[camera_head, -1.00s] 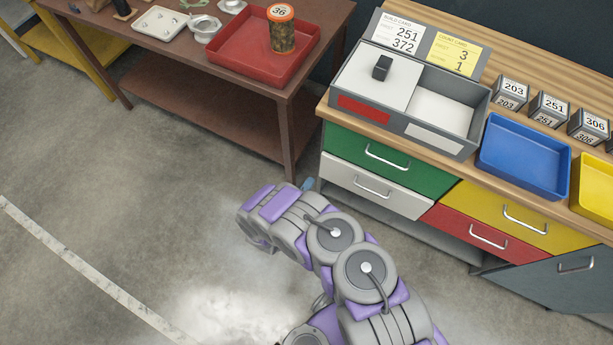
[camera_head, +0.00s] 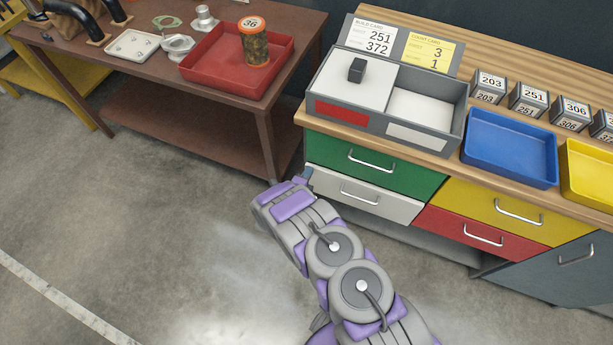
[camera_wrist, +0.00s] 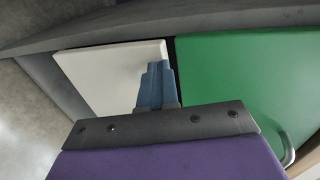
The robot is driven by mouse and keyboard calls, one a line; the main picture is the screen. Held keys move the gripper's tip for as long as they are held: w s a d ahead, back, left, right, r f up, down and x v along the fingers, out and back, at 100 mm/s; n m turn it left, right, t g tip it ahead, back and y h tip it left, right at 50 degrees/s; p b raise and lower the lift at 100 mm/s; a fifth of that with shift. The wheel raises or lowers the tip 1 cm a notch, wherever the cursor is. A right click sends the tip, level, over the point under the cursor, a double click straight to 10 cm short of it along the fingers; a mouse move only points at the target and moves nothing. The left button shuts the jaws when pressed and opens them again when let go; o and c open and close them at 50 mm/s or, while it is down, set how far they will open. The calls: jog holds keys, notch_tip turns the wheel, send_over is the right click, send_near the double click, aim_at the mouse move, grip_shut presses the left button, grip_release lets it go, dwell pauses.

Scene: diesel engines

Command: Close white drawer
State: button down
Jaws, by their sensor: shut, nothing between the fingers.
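The white drawer (camera_head: 385,207) is the lower left drawer of the wood-topped cabinet, with a metal handle (camera_head: 360,197). It sits under the green drawer (camera_head: 410,178). Its front looks about flush with the green one; I cannot tell whether a small gap remains. In the wrist view the white front (camera_wrist: 105,75) is left of the green front (camera_wrist: 225,80), with a dark gap between. My gripper (camera_head: 307,173) is at the left edge of the cabinet, mostly behind my arm. Its blue fingers (camera_wrist: 157,75) are shut and empty, overlapping the white front; contact is unclear.
A red drawer (camera_head: 450,222) and a yellow drawer (camera_head: 480,203) are to the right. A grey divided box (camera_head: 372,122) and a blue tray (camera_head: 510,170) stand on top. A brown table (camera_head: 285,65) with a red tray (camera_head: 208,75) is left. Floor at left is clear.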

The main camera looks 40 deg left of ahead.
jog(key=w+p, duration=0.1)
jog(key=p, duration=0.1)
jog(key=w+a+p, duration=0.1)
jog(key=p, duration=0.2)
dwell(0.3)
jog(key=shift+a, duration=0.1)
dwell(0.3)
